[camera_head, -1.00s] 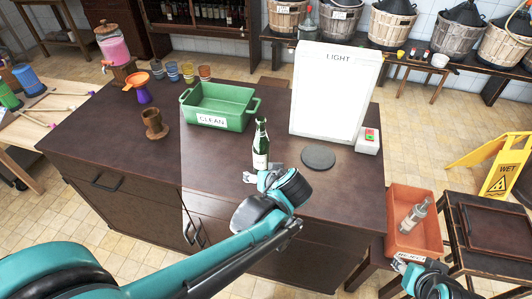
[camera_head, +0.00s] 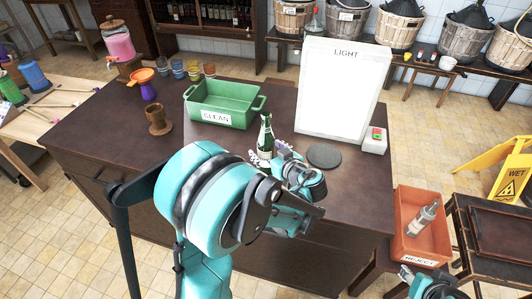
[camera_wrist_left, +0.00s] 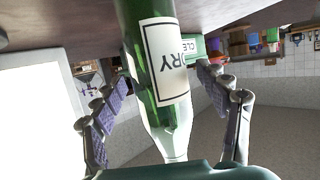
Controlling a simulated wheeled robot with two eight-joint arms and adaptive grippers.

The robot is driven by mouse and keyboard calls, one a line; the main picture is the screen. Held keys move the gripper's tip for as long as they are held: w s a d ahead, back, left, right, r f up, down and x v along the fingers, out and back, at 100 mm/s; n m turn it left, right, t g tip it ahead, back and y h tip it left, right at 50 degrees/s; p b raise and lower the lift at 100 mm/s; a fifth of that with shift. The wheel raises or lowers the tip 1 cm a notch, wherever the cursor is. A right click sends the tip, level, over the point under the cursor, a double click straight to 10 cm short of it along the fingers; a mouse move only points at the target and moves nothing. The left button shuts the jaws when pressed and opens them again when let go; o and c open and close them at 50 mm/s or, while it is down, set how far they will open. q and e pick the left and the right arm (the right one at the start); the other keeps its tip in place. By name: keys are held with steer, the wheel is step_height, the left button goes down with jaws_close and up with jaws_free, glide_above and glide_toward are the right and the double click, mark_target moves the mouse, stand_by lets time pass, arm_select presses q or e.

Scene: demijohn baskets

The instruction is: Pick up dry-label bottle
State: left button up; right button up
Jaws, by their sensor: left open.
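The green glass dry-label bottle (camera_head: 265,140) stands upright on the dark counter, in front of the green bin. In the left wrist view the bottle (camera_wrist_left: 150,60) appears upside down, its white label partly showing "RY". My left gripper (camera_head: 268,158) is low at the bottle, its fingers to either side of it. In the left wrist view my left gripper (camera_wrist_left: 163,95) is open, with purple-padded fingers left and right of the bottle and visible gaps. My right gripper (camera_head: 432,284) is only partly in view at the bottom right, and its jaws cannot be made out.
The green CLEAN bin (camera_head: 222,105) stands behind the bottle. A white LIGHT panel (camera_head: 340,88) and a dark round disc (camera_head: 324,156) are to the right. An orange REJECT bin (camera_head: 420,228) holds a clear bottle (camera_head: 423,216). A wooden cup (camera_head: 158,120) stands at left.

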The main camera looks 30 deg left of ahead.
mark_target(273, 139)
arm_select(q)
steer(key=shift+w+a+f, duration=0.15)
steer(key=shift+w+a, duration=0.05)
steer(key=shift+a, duration=0.1)
steer(key=c, duration=1.5)
steer(key=shift+c, duration=0.2)
steer(key=r+p, duration=0.2)
steer(key=r, duration=0.1)
steer(key=d+r+p, duration=0.1)
steer(key=r, duration=0.1)
steer(key=shift+w+r, duration=0.1)
steer(key=shift+w, duration=0.2)
steer(key=w+d+r+p, duration=0.3)
steer(key=w+d+r, duration=0.2)
steer(key=d, duration=0.4)
steer(key=shift+w+r, duration=0.2)
steer(key=shift+r, duration=0.25)
